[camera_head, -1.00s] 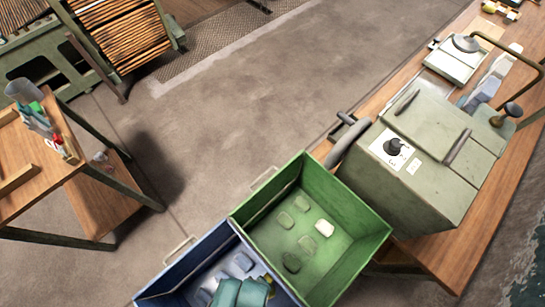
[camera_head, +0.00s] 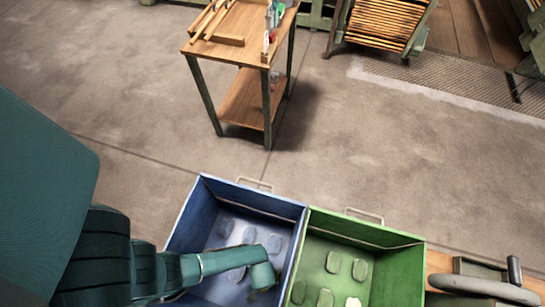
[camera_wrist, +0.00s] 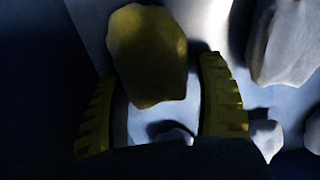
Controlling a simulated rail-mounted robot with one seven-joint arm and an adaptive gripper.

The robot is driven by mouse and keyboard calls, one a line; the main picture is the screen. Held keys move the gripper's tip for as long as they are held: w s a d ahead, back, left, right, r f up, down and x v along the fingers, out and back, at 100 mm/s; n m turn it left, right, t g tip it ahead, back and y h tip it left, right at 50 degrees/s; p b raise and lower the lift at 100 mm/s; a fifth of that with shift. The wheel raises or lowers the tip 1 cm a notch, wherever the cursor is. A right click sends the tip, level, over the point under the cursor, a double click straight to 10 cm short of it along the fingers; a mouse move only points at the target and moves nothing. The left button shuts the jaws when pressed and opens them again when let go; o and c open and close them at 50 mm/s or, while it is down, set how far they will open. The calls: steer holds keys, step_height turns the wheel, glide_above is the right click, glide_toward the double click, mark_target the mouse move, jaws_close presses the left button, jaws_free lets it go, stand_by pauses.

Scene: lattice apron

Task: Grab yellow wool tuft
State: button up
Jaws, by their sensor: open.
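The yellow wool tuft (camera_wrist: 148,50) shows in the wrist view as a rounded, dim yellow lump. It lies toward the far ends of my gripper's fingers, between them in the picture. My gripper (camera_wrist: 157,75) is open, with one ribbed yellow finger on each side. I cannot tell whether either finger touches the tuft. In the head view my arm reaches down into the blue bin (camera_head: 192,222); the fingers and the yellow tuft are hidden there.
Pale grey tufts (camera_wrist: 285,40) lie close to the right finger; more grey tufts (camera_head: 226,228) sit in the blue bin. The green bin (camera_head: 405,270) with several tufts adjoins it on the right. A wooden cart (camera_head: 235,45) stands beyond, across open floor.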

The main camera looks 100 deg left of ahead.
steer(key=shift+r, duration=0.1)
steer(key=c, duration=0.7)
